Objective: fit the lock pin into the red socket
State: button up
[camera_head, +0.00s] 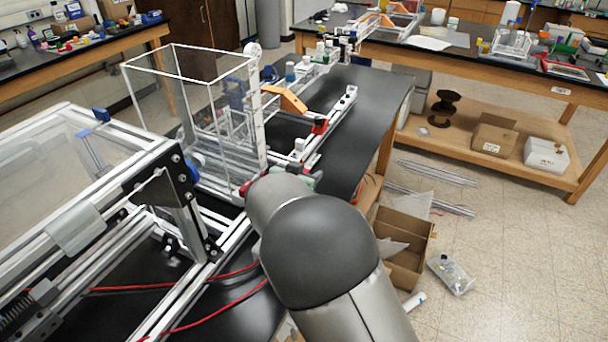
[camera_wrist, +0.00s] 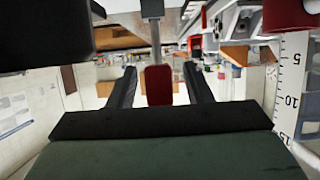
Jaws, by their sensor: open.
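In the wrist view my gripper (camera_wrist: 158,86) is open, with one dark finger on each side of a red block (camera_wrist: 158,86). The block is at the end of a grey shaft (camera_wrist: 155,40) that comes down from the top edge. Gaps show between the block and both fingers. It may be the lock pin's grip, but I cannot tell for sure. Another red part (camera_wrist: 195,45) shows behind, to the right. A red cylinder (camera_wrist: 295,12) is at the upper right. I cannot tell which is the red socket.
A white scale (camera_wrist: 290,85) stands close at the right of the wrist view. In the head view a clear box (camera_head: 215,120) and an aluminium extrusion frame (camera_head: 130,195) stand on the black bench (camera_head: 362,100). A red clamp-like part (camera_head: 320,126) sits on a rail there. Red cables cross below.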

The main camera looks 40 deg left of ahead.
jog(key=shift+w+f, duration=0.1)
jog(key=shift+w, duration=0.15)
grip_shut()
